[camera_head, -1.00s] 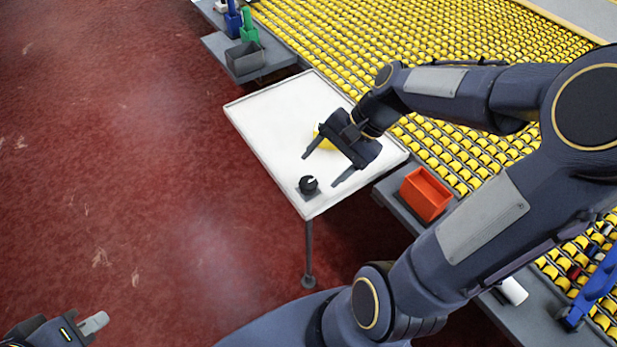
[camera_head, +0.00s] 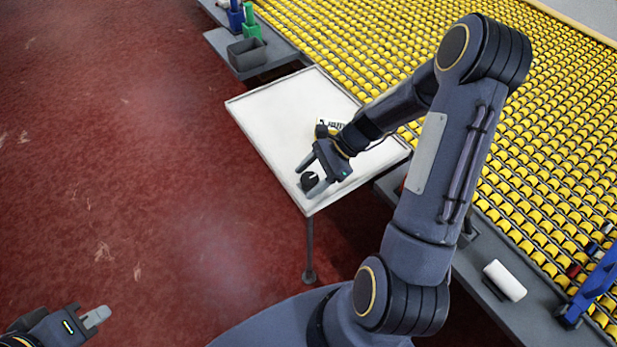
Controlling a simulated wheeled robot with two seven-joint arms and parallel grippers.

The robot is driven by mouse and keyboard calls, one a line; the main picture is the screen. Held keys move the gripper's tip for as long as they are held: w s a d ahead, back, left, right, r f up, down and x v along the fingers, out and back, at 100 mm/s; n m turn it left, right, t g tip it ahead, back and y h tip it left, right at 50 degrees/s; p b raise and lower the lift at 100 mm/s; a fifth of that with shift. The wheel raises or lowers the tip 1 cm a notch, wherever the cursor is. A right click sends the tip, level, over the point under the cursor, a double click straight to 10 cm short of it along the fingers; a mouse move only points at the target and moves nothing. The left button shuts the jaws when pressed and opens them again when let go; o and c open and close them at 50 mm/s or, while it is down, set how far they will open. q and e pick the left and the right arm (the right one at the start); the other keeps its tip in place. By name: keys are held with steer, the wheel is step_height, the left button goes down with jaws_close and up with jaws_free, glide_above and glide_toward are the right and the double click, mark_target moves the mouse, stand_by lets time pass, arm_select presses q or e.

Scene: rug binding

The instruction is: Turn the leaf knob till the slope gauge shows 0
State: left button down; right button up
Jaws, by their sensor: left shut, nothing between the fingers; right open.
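The black leaf knob (camera_head: 310,181) sits at the near corner of the white table leaf (camera_head: 283,112). My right gripper (camera_head: 309,179) is open, with its two fingers on either side of the knob; I cannot tell whether they touch it. My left gripper (camera_head: 98,317) is shut and empty at the bottom left, over the red floor, far from the leaf.
A bed of yellow rollers (camera_head: 500,150) runs behind the leaf. A grey bin (camera_head: 247,53) and a green holder (camera_head: 251,25) stand on the side ledge at the top. A white roll (camera_head: 505,280) and a blue bracket (camera_head: 592,288) are at the lower right. Red floor lies open to the left.

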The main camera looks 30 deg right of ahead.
steer(key=shift+a+f, duration=0.2)
steer(key=shift+a, duration=0.05)
steer(key=c, duration=1)
steer(key=shift+r+n, duration=0.1)
steer(key=shift+n, duration=0.2)
